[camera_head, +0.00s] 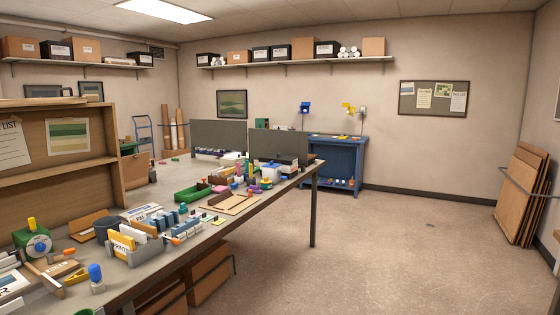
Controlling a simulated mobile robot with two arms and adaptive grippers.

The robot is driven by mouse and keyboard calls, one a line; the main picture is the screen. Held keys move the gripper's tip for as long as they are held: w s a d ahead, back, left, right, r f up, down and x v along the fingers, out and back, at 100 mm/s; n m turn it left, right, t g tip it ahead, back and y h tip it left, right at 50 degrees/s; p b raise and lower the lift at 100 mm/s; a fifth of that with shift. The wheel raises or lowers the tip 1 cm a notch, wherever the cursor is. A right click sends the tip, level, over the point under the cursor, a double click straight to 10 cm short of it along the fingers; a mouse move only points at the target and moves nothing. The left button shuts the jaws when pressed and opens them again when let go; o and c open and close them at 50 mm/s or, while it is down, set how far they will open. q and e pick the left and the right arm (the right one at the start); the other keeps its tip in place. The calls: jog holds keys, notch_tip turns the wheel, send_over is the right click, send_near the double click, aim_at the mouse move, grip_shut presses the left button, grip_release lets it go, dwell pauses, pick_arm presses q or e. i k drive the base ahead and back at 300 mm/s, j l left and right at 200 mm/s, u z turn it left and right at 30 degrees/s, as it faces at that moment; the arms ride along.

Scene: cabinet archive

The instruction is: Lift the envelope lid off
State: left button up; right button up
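Neither of my grippers is in view. A grey sorter (147,252) stands on the near part of the long workbench (215,232). It holds upright yellow and white envelopes or cards (122,243). I cannot make out a separate envelope lid; the items here are small and crowded. A dark round container (107,229) stands behind the sorter, touching or close to it.
A green tray (193,193), a green tape dispenser (35,243) and a blue-topped item (96,275) crowd the bench. A wooden shelf unit (118,150) stands at left. A blue workbench (338,160) stands at the back.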

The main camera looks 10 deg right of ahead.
aim_at(279, 157)
jog(key=i+l+z, duration=0.45)
jog(key=i, duration=0.3)
jog(key=i+l+z, duration=0.15)
jog(key=i+z, duration=0.15)
jog(key=i, duration=0.55)
jog(key=i+z, duration=0.35)
jog(key=i, duration=0.5)
jog(key=i+l, duration=0.1)
jog(key=i, duration=1.65)
